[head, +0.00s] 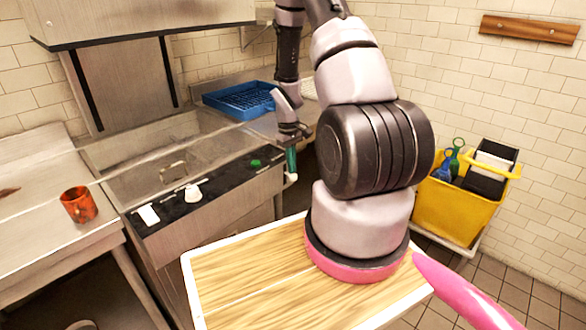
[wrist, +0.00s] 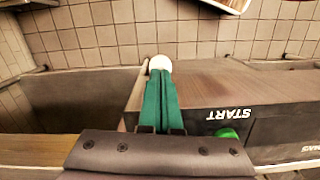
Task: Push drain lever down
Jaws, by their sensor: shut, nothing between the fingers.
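A white round knob (wrist: 160,63), which looks like the end of the drain lever, shows just past my fingertips in the wrist view. In the head view the knob (head: 291,177) is at the right end of the steel dish machine, low beside its front corner. My gripper (head: 291,161) has green fingers, shut and empty, pointing down just above the knob. In the wrist view the gripper (wrist: 160,85) covers part of the knob, and the lever's shaft is hidden. I cannot tell whether the fingertips touch it.
The machine's dark front panel (head: 165,218) carries a green START button (wrist: 227,133) close to my gripper. A blue rack (head: 240,100) stands behind on the counter. An orange mug (head: 78,205) is on the left counter. A yellow cart (head: 455,212) stands at the right.

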